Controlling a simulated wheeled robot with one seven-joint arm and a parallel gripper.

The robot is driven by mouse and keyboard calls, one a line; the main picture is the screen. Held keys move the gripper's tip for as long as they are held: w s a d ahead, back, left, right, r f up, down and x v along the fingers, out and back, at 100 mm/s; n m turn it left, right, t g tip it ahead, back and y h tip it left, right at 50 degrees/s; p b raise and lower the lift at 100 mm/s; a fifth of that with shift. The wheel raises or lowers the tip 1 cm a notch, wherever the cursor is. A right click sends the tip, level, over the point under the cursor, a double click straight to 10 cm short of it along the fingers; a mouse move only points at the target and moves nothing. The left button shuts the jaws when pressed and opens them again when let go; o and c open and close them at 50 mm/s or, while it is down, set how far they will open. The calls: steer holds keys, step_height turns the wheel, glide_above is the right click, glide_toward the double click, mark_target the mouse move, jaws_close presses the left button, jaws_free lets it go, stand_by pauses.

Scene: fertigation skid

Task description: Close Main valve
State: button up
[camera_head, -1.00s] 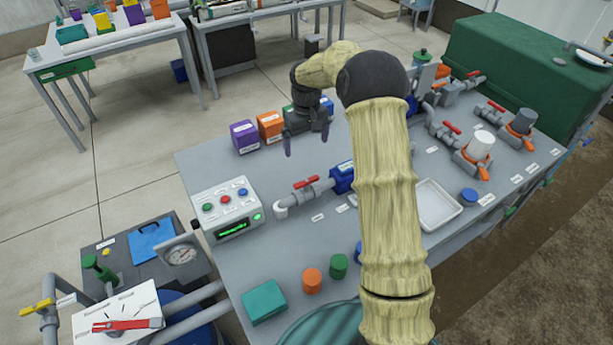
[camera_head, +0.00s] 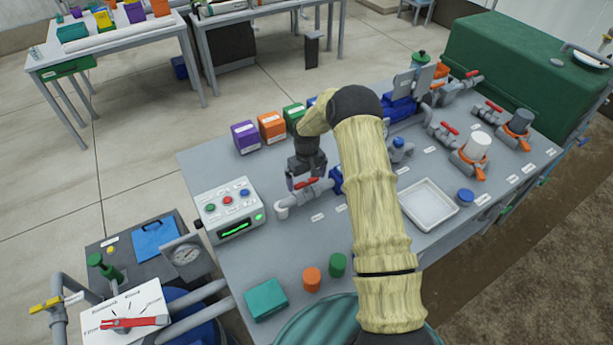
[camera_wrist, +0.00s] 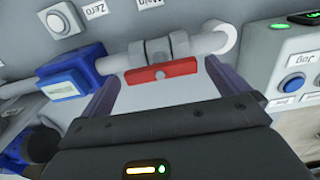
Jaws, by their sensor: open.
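The valve by the label reading "Main" (camera_wrist: 147,3) has a red lever handle (camera_head: 308,184) on a grey pipe, between a white elbow and a blue unit. The handle lies along the pipe; it also shows in the wrist view (camera_wrist: 160,76). My gripper (camera_head: 304,181) is open and low over this valve. In the wrist view its two purple fingers (camera_wrist: 158,82) stand at either end of the red handle, with gaps visible. I cannot tell whether the fingertips reach down to the handle's height.
A control box (camera_head: 228,209) with coloured buttons stands just left of the valve. Purple (camera_head: 245,137) and orange boxes stand behind. A white tray (camera_head: 404,207) and other red-handled valves are to the right. The bench top in front is partly clear.

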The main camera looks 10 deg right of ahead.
steer(key=shift+c, duration=0.2)
steer(key=c, duration=0.9)
steer(key=shift+o, duration=0.2)
steer(key=shift+m+b, duration=0.35)
steer(key=shift+m, duration=0.05)
steer(key=m+b, duration=0.2)
steer(key=m, duration=0.1)
steer(key=shift+f, duration=0.15)
steer(key=m+b, duration=0.2)
steer(key=m, duration=0.2)
steer(key=shift+m, duration=0.4)
steer(key=m+b, duration=0.1)
steer(key=m, duration=0.3)
steer(key=shift+m, duration=0.3)
steer(key=m, duration=0.5)
steer(key=shift+r, duration=0.2)
